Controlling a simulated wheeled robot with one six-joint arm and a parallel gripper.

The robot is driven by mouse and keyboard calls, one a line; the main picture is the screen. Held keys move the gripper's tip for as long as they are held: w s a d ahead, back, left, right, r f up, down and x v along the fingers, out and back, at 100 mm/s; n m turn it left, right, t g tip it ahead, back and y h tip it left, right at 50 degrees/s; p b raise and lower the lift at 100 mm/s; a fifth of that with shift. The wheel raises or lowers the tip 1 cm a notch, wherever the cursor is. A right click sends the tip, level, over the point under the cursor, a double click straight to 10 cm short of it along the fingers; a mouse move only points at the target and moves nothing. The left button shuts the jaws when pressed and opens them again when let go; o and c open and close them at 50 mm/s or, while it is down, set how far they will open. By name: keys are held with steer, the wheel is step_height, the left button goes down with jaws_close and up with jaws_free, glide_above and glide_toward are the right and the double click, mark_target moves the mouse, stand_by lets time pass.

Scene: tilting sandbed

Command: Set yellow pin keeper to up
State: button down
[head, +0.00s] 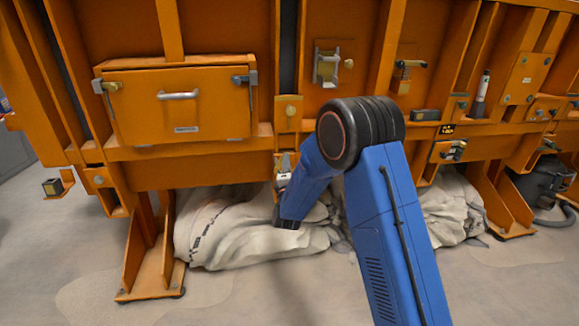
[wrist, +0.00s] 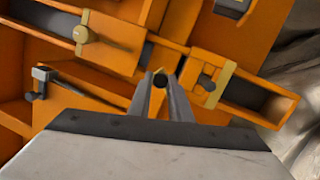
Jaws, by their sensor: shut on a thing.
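My gripper (wrist: 160,90) has its two fingers close together in the wrist view. They are shut on a small yellowish piece with a dark round end (wrist: 160,80), which I take to be part of the yellow pin keeper; the fingers hide most of it. In the head view my gripper (head: 284,178) is low on the orange frame, above the sacks; my blue arm partly covers this area and the contact is too small to make out.
A brass-coloured knob (wrist: 82,35) is on the bar at upper left in the wrist view. A dark latch handle (wrist: 40,75) is below it. In the head view, pale sacks (head: 225,230) lie under the orange frame (head: 200,172). A hatch with a handle (head: 178,95) is at left.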

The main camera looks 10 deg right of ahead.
mark_target(277, 163)
steer(key=shift+s+a+r+n+t+y, duration=0.15)
steer(key=shift+a+n+y, duration=0.5)
steer(key=shift+n, duration=1.1)
steer(key=shift+w+a+n+t+y, duration=0.1)
steer(key=shift+a+n+t+y, duration=0.35)
steer(key=shift+n, duration=1.25)
steer(key=shift+s+a+r+n+y, duration=0.1)
steer(key=shift+a+n+y, duration=0.7)
steer(key=shift+n, duration=0.95)
steer(key=shift+f, duration=0.1)
steer(key=c, duration=1.7)
jaws_free()
steer(key=shift+o, duration=0.2)
steer(key=v, duration=1.7)
steer(key=shift+s+d, duration=0.1)
